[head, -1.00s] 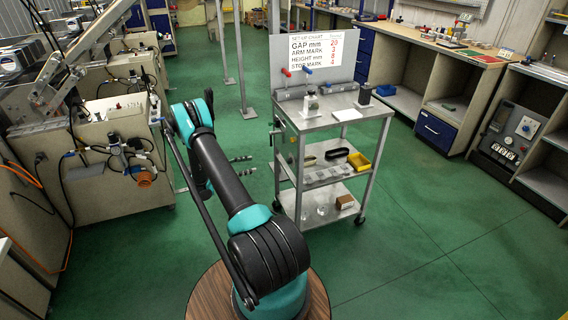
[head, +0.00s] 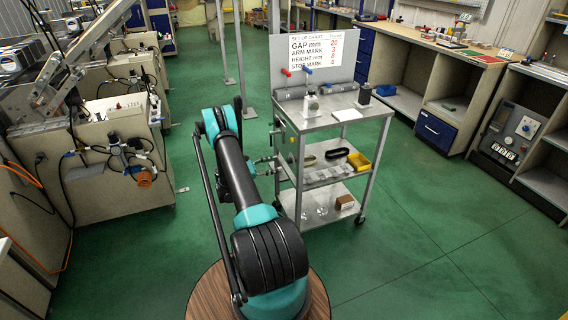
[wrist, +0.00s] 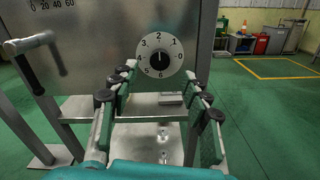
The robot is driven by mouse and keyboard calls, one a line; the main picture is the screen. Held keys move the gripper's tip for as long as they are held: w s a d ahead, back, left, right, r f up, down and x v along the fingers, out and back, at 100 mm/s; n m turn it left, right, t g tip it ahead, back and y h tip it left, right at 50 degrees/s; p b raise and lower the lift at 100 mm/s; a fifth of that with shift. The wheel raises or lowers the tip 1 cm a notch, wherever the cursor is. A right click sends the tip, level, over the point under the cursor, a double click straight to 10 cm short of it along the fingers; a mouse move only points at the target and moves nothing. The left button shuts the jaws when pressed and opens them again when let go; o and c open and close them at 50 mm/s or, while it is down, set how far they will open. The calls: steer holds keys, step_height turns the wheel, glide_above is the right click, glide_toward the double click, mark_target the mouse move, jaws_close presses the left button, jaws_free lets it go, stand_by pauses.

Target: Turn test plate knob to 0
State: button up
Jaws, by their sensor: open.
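In the wrist view, the test plate (wrist: 105,45) is an upright grey metal panel. The small black knob (wrist: 160,59) sits at the dial's centre. Its mark seems to point up near 2, but it is too small to be sure. My gripper (wrist: 160,84) is open and empty, its green and grey fingers spread below and either side of the dial, apart from the knob. In the head view it is at the cart's left side, partly hidden.
A crank handle (wrist: 38,42) sticks out at the left, under a scale reading 0 to 60. The metal cart (head: 335,118) holds a bottle (head: 312,105), a yellow bin (head: 359,161) and the set-up chart (head: 316,49). Green floor is open right of the cart.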

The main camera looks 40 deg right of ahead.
mark_target(288, 161)
steer(key=shift+x, duration=2.7)
steer(key=shift+c, duration=0.4)
jaws_close()
